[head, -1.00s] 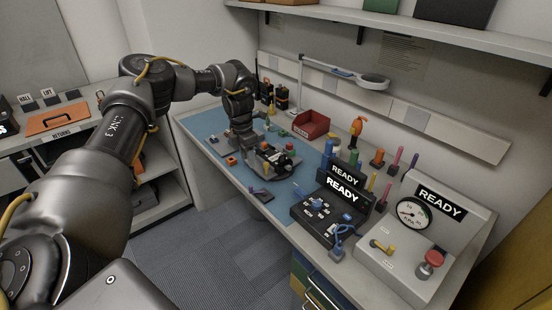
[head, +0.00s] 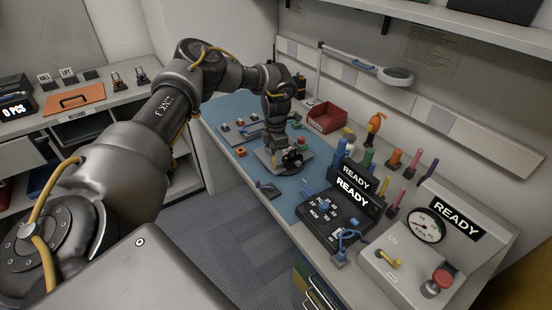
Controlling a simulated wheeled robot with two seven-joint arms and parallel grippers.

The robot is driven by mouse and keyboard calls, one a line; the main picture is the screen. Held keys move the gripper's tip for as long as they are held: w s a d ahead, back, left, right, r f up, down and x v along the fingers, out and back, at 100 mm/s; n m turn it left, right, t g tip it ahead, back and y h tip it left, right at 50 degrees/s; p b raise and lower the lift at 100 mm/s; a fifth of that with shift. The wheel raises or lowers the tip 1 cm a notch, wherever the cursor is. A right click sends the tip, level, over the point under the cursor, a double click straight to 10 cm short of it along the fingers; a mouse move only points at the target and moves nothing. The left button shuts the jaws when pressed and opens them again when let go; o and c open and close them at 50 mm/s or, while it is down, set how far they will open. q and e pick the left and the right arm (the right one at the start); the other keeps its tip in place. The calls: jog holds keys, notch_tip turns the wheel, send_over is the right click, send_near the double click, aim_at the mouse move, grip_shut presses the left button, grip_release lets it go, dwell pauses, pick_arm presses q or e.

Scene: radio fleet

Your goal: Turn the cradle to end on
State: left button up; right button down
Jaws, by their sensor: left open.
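The cradle (head: 265,162) is on the blue work mat (head: 228,128), a grey plate with dark parts on it and a green and a red piece near its right side. My left arm comes in from the left and reaches down over it. My left gripper (head: 286,156) is open, low at the cradle. The wrist and dark parts hide much of the cradle, and I cannot tell whether the fingers touch it. My right gripper is not in view.
A red bin (head: 327,118) stands behind the cradle. A black READY console (head: 335,215) and a grey gauge box (head: 415,260) stand to the right. Small blocks lie at the mat's left, a purple piece (head: 267,188) at its front edge. A lamp (head: 395,76) hangs above.

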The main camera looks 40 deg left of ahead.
aim_at(275, 169)
pick_arm(q)
jog(key=shift+f, duration=1.65)
jog(key=shift+s, duration=0.1)
grip_shut()
